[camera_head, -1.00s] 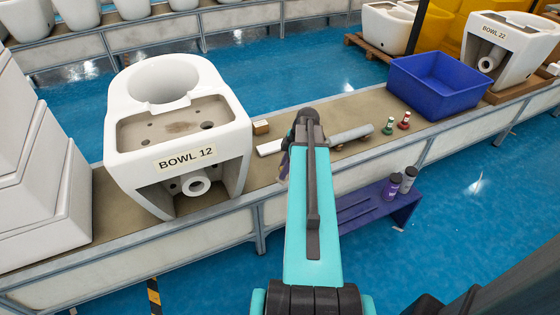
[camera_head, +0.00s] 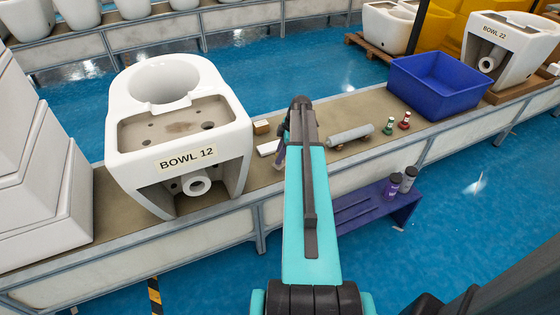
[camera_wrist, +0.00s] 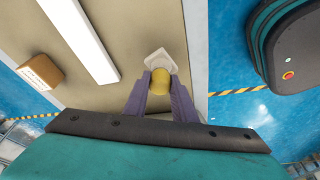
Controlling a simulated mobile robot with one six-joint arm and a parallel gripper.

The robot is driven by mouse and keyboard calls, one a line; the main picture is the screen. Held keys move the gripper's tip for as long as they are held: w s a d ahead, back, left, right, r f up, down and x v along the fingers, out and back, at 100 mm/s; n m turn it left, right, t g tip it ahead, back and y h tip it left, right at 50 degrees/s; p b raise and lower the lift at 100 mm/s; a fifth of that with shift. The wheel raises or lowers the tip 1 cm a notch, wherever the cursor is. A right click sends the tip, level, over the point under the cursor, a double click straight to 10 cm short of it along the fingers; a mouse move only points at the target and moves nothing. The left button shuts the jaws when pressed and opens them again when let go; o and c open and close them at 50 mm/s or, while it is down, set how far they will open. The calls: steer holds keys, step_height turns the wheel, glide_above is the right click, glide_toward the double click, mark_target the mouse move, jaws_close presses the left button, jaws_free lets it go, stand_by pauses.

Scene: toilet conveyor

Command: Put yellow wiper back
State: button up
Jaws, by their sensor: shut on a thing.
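The yellow wiper (camera_wrist: 161,77) shows in the wrist view between the fingertips of my gripper (camera_wrist: 160,88). In the head view my arm hides the wiper and most of my gripper (camera_head: 281,158), which is beside the conveyor's middle stretch.
Toilet bowl 12 (camera_head: 178,130) stands left on the conveyor (camera_head: 350,105). A small brown box (camera_head: 261,127), a white bar (camera_head: 268,147), a grey roll (camera_head: 351,136), green (camera_head: 388,127) and red (camera_head: 404,121) bottles and a blue bin (camera_head: 440,84) are nearby. A purple shelf (camera_head: 372,208) holds two containers.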

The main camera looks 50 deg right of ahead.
steer(key=shift+f, duration=1.75)
steer(key=shift+f, duration=0.1)
steer(key=o, duration=1)
steer(key=shift+v, duration=6.15)
steer(key=shift+a, duration=0.1)
